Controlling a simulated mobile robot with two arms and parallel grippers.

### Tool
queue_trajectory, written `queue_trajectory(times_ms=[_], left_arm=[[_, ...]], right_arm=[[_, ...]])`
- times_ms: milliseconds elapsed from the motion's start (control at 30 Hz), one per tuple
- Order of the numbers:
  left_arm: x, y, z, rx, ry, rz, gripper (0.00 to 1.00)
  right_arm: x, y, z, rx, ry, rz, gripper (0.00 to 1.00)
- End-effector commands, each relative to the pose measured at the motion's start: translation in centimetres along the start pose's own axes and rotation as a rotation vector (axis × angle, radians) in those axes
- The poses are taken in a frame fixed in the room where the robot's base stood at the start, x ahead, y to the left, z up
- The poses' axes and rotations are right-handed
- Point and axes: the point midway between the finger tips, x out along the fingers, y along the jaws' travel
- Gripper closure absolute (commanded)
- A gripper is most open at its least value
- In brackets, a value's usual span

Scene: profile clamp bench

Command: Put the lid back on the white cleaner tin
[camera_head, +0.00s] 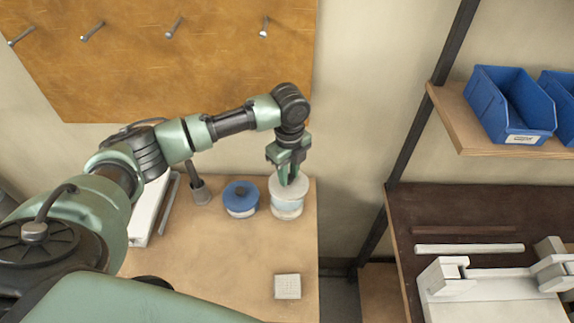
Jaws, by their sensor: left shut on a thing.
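The white cleaner tin (287,211), with a pale blue band, stands at the back right of the wooden table. Its white lid (276,189) is at the tin's top, looking level and lined up with it. My left gripper (288,179) points down from above and is shut on the lid at its middle; the fingers hide the part that they grip. I cannot tell whether the lid rests on the rim or hangs just above it. My right gripper is out of view.
A blue-lidded tin (240,198) stands close left of the white tin. A small pale block (288,286) lies in front. The table (225,260) is bare between. Blue bins (510,104) sit on a shelf at right.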

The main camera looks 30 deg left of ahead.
Motion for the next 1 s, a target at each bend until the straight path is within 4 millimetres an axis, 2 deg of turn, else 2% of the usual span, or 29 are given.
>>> queue_trajectory(times_ms=[133,367,900,1000], left_arm=[[0.1,-0.2,0.7,0.096,0.000,-0.001,1.00],[0.9,-0.3,0.9,0.130,0.000,-0.002,1.00],[5.0,-0.2,0.9,0.127,-0.001,-0.002,1.00],[5.6,-0.2,0.9,0.126,0.000,0.000,1.00]], right_arm=[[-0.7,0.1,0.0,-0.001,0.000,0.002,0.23],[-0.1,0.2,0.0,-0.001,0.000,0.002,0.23],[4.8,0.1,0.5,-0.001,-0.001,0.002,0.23],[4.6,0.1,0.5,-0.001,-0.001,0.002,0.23]])
